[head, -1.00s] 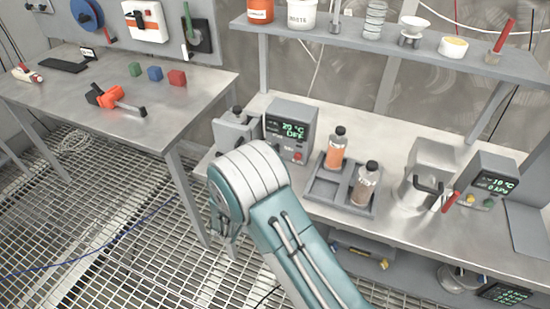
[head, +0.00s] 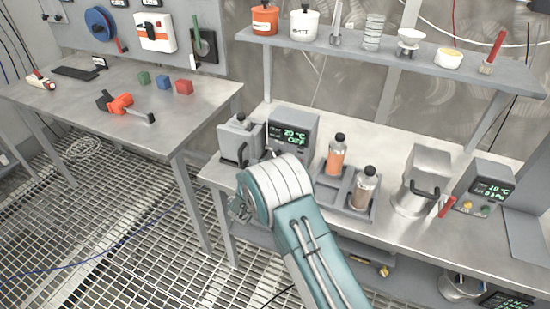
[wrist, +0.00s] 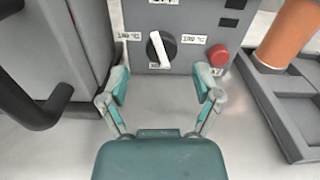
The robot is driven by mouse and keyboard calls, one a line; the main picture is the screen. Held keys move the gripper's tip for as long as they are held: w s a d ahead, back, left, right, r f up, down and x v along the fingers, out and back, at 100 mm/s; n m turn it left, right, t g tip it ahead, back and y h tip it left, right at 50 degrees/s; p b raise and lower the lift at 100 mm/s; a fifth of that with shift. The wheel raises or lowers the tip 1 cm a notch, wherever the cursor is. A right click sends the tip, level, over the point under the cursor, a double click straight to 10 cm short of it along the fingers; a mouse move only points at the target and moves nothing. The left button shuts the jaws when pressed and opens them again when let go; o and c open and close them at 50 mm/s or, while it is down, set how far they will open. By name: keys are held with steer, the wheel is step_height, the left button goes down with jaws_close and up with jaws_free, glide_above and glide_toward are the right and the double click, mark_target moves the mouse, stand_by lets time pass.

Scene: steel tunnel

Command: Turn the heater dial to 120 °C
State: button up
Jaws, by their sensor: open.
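The heater box (head: 293,135) is grey and stands on the bench, its display reading 20 °C and OFF. In the wrist view its front panel (wrist: 190,18) fills the top middle. The dial (wrist: 161,48) is a round black knob with a white bar, nearly upright, its top leaning slightly left. Small labels sit left, right and below it; their numbers are too blurred to read surely. My gripper (wrist: 163,84) is open and empty, its fingertips apart on either side below the dial, not touching it. In the head view my arm hides the dial.
A red button (wrist: 218,55) sits right of the dial. A grey rack (head: 357,211) with two bottles stands right of the heater. A grey container with a dark handle (head: 240,140) stands close on the left. A shelf (head: 400,48) runs above.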

steer(key=x, duration=0.4)
steer(key=shift+w+d, duration=0.1)
jaws_close()
